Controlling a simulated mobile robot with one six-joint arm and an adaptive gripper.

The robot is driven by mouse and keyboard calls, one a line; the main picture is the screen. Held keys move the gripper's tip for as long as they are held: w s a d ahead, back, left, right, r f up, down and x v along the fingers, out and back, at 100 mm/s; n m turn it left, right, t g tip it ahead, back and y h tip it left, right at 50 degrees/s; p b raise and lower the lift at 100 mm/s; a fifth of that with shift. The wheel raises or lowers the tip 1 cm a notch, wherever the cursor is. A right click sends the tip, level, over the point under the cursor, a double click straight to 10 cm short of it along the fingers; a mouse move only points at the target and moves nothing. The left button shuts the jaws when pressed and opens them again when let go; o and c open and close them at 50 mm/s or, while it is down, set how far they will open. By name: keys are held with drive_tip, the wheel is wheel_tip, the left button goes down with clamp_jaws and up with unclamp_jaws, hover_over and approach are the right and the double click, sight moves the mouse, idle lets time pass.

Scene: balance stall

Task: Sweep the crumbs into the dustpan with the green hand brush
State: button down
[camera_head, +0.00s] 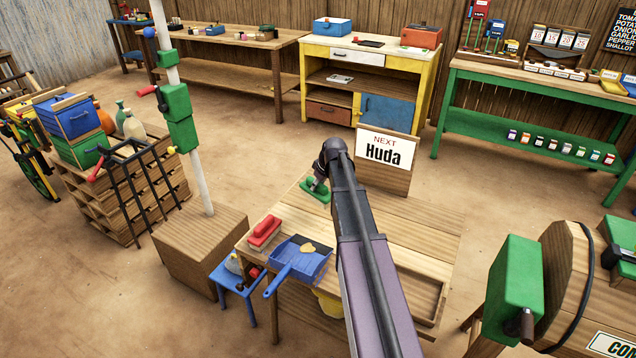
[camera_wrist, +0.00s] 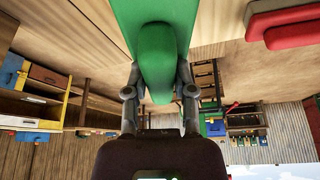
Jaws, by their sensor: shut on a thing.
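The green hand brush (camera_head: 314,192) is at the back left of the wooden table, low over or on its top; I cannot tell which. My gripper (camera_head: 320,182) is shut on it, partly hidden by my arm. In the wrist view, the brush's green handle (camera_wrist: 158,55) sits between the two fingers of my gripper (camera_wrist: 160,92). The blue dustpan (camera_head: 287,262) lies at the table's front left, handle towards the front left. A yellowish patch (camera_head: 308,247), apparently crumbs, shows at its dark part. Other crumbs are not discernible; my arm hides part of the top.
A red brush (camera_head: 265,231) lies left of the dustpan; it also shows in the wrist view (camera_wrist: 297,25). A sign reading "Huda" (camera_head: 384,160) stands at the table's back. A wooden block with a white post (camera_head: 187,110) stands left. The table's right part (camera_head: 425,240) looks clear.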

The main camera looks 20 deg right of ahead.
drive_tip(key=shift+w+a, duration=0.1)
drive_tip(key=shift+a, duration=0.15)
drive_tip(key=shift+d, duration=0.1)
drive_tip(key=shift+s+d+n+g+y, duration=0.15)
drive_tip(key=shift+d+n+g+y, duration=0.1)
drive_tip(key=shift+d+n, duration=0.45)
drive_tip(key=shift+s+d+n+g+y, duration=0.15)
drive_tip(key=shift+d+n+y, duration=0.15)
drive_tip(key=shift+n, duration=0.6)
drive_tip(key=shift+f, duration=0.1)
drive_tip(key=shift+f+b, duration=2.85)
drive_tip(key=shift+b, duration=0.1)
drive_tip(key=shift+f+b, duration=1)
drive_tip(key=shift+s, duration=0.1)
